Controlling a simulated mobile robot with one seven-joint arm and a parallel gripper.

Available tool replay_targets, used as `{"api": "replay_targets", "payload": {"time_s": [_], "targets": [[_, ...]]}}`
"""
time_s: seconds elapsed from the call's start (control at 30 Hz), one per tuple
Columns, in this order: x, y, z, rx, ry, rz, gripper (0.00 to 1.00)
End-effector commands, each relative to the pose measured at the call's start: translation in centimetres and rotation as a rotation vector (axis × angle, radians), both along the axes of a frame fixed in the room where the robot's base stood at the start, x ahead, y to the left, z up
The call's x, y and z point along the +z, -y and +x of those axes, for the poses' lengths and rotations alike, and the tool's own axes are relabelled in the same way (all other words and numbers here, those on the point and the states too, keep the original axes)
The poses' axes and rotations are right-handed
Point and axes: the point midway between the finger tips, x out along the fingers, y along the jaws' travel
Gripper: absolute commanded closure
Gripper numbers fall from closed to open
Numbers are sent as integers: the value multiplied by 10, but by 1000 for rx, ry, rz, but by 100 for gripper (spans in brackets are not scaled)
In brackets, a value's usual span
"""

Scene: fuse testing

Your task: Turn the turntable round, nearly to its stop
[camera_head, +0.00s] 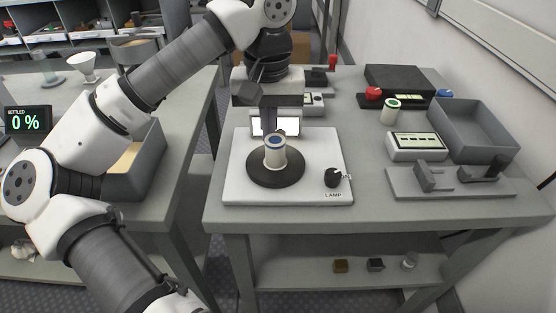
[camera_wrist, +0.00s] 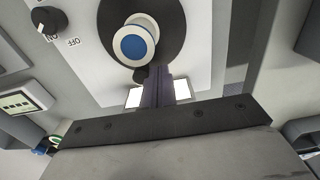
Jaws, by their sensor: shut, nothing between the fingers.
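The turntable (camera_head: 290,176) is a dark round disc on a white base plate (camera_head: 240,185); it also shows at the top of the wrist view (camera_wrist: 172,45). A cream cylinder with a blue top (camera_head: 275,155) stands upright on it, and it shows in the wrist view too (camera_wrist: 133,42). My gripper (camera_head: 268,128) points down behind the cylinder, at the far side of the disc. Its narrow fingers (camera_wrist: 158,80) are shut and empty. A small dark knob (camera_wrist: 140,75) shows at the disc's edge, close beside the fingertips. I cannot tell whether they touch.
A lit white panel (camera_head: 288,126) stands behind the turntable. A black LAMP knob (camera_head: 333,178) is at the plate's front right. Further right are a meter (camera_head: 416,146), a grey bin (camera_head: 475,128) and a grey fixture (camera_head: 450,184). Another cream cylinder (camera_head: 390,112) stands near the meter.

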Motion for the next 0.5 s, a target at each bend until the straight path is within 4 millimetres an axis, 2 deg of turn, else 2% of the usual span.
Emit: {"api": "replay_targets", "payload": {"time_s": [0.27,0.5], "targets": [[4,3,1,0,0,0,100],[24,3,1,0,0,-1,100]]}}
